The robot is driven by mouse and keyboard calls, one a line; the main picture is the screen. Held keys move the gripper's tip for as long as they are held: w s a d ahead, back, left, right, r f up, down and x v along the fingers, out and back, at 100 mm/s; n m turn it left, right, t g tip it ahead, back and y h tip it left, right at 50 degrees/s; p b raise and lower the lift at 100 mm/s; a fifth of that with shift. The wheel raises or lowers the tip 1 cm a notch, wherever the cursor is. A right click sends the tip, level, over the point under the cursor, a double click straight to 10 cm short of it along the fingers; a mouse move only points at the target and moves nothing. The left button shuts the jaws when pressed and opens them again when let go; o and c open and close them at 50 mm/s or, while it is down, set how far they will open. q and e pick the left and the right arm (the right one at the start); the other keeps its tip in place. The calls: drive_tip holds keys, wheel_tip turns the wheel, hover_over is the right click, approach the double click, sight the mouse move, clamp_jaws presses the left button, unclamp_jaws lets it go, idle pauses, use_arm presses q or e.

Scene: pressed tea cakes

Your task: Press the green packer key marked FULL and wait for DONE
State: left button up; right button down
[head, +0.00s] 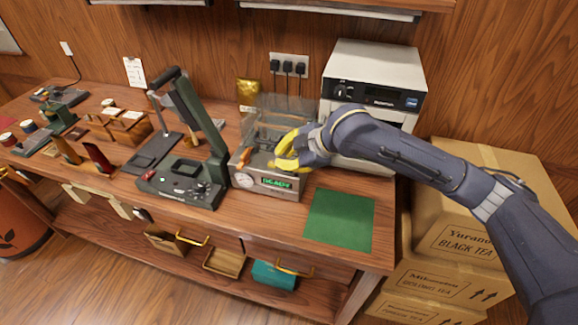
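The packer (240,168) is a metal-fronted machine with a clear cover, in the middle of the bench in the head view. Its front has a round white gauge (245,180) and a small display (277,183) with lit green text, which looks like READY but is too small to be sure. I cannot make out the green FULL key; my gripper covers part of the packer's top. My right gripper (287,153), with yellow fingers, is over the packer's right front, just above the display. I cannot tell whether it touches. My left gripper is not in view.
A dark green press (185,180) with a tall lever stands close left of the packer. A white-topped machine (375,68) stands behind my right arm. A flat green mat (340,218) lies bare at the front right. Tea cartons (455,240) are stacked right of the bench.

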drive_tip(key=shift+f, duration=0.2)
drive_tip(key=shift+r, duration=0.15)
idle(0.4)
drive_tip(key=shift+r, duration=0.75)
drive_tip(key=shift+r, duration=2.5)
